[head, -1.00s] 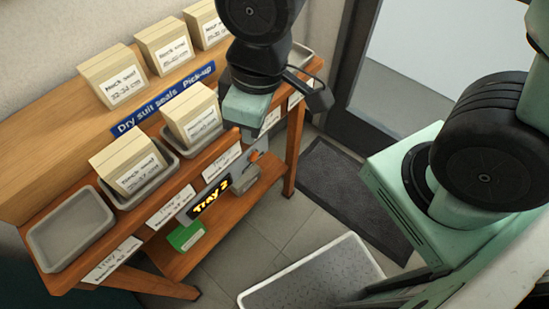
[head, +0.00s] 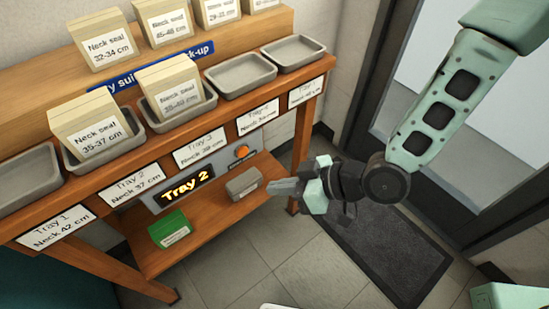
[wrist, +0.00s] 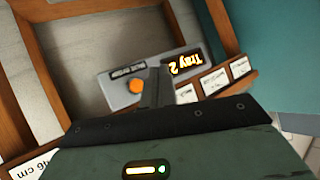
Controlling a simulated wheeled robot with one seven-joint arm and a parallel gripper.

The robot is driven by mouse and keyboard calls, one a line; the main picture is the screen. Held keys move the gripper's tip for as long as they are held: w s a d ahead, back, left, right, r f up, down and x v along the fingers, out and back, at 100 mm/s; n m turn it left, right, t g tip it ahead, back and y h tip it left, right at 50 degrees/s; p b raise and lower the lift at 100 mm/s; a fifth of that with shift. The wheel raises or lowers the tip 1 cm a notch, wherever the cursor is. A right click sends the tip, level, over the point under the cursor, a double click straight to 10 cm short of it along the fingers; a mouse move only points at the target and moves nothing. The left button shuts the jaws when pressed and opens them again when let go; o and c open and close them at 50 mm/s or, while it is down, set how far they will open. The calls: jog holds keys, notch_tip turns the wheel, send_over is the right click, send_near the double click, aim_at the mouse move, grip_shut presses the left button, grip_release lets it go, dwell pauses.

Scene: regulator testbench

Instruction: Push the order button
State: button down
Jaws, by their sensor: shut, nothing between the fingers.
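The orange order button (head: 241,151) sits on a grey panel (head: 214,165) under the bench's upper shelf, right of the lit "Tray 2" display (head: 184,189). In the wrist view the view is turned over; the button (wrist: 136,86) shows just left of my finger tips, with a dark label (wrist: 128,73) near it. My gripper (head: 272,187) is shut and empty, in front of the bench to the lower right of the button, pointing left toward the bench. In the wrist view the fingers (wrist: 157,80) cover part of the panel between button and display (wrist: 184,62). No contact with the button is visible.
Grey trays (head: 241,75) line the upper shelf, two with neck seal boxes (head: 170,85). A green box (head: 169,229) and a grey box (head: 243,183) lie on the lower shelf. A dark mat (head: 385,255) lies on the floor at the right.

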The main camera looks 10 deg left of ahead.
aim_at(240, 157)
jog(key=shift+d+f+y, duration=0.1)
jog(key=shift+d+y, duration=0.15)
jog(key=shift+y, duration=0.05)
jog(key=w+a, duration=0.5)
jog(key=a, duration=0.1)
jog(key=shift+w+a, duration=0.35)
jog(key=shift+w, duration=0.05)
dwell(2.2)
jog(key=shift+w+a, duration=0.25)
jog(key=shift+a, duration=0.05)
jog(key=shift+w+a, duration=0.35)
dwell(1.0)
jog(key=shift+s+d, duration=0.6)
jog(key=shift+d, duration=0.1)
